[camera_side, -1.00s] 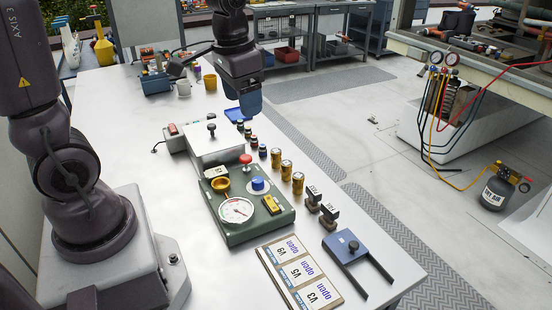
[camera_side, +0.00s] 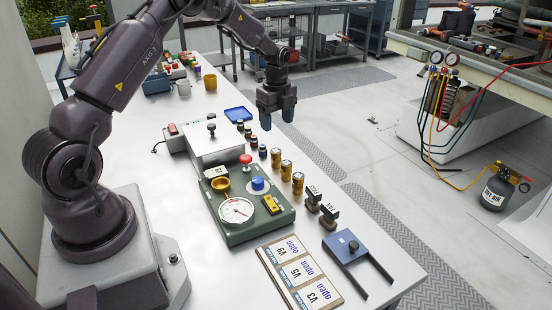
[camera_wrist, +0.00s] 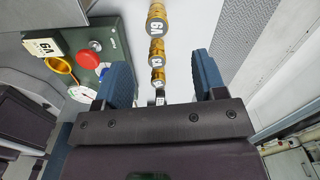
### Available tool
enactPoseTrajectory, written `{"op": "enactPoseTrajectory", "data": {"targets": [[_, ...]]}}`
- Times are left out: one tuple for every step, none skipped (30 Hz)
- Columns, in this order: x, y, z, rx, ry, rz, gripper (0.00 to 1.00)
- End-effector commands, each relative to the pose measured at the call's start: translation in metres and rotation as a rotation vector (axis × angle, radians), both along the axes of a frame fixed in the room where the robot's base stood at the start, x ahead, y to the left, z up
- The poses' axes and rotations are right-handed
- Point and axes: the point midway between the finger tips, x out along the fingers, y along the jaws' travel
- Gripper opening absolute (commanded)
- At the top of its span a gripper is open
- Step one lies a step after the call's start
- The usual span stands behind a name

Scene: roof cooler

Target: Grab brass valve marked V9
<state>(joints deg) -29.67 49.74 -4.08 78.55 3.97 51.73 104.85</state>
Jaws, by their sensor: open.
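Three brass valves stand in a row on the bench. In the wrist view the top one (camera_wrist: 157,27) has a white label that reads like V9 upside down; the labels on the middle valve (camera_wrist: 157,48) and the lowest valve (camera_wrist: 158,74) are too small to read surely. In the side view they seem to be the far valve (camera_side: 276,157), middle valve (camera_side: 286,169) and near valve (camera_side: 298,183), with labels not legible. My gripper (camera_side: 277,118) is open and empty, above and beyond the row. Its blue fingers (camera_wrist: 162,80) frame the row's lower end in the wrist view.
A green panel (camera_side: 275,220) with gauge, knobs and yellow cup stands left of the valves. Dark small vials (camera_side: 255,142) continue the row behind. Dark tagged blocks (camera_side: 328,209), a blue fork-shaped tool (camera_side: 343,246) and a label board (camera_side: 280,292) lie nearer.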

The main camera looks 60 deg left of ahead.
Motion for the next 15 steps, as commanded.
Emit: {"op": "enactPoseTrajectory", "data": {"targets": [[-0.001,-0.001,-0.008,-0.003,0.005,-0.006,0.64],[-0.001,-0.001,-0.013,-0.003,0.007,-0.006,0.64],[-0.001,-0.001,-0.020,-0.003,0.006,-0.006,0.64],[-0.001,-0.001,-0.026,-0.003,0.007,-0.006,0.64],[-0.001,-0.001,-0.032,-0.003,0.007,-0.005,0.64],[-0.001,-0.001,-0.040,-0.003,0.007,-0.005,0.64],[-0.001,-0.002,-0.046,-0.003,0.007,-0.005,0.64],[-0.001,-0.001,-0.051,-0.003,0.006,-0.005,0.64],[-0.001,-0.001,-0.057,-0.002,0.006,-0.005,0.64],[-0.001,-0.001,-0.061,-0.002,0.005,-0.005,0.64],[-0.001,-0.001,-0.064,-0.002,0.004,-0.005,0.64],[-0.001,-0.001,-0.068,0.000,0.003,-0.004,0.64],[-0.001,-0.001,-0.070,0.000,0.003,-0.004,0.64],[-0.001,-0.001,-0.072,0.000,0.002,-0.004,0.64],[-0.001,-0.001,-0.074,0.000,0.002,-0.004,0.64]]}}
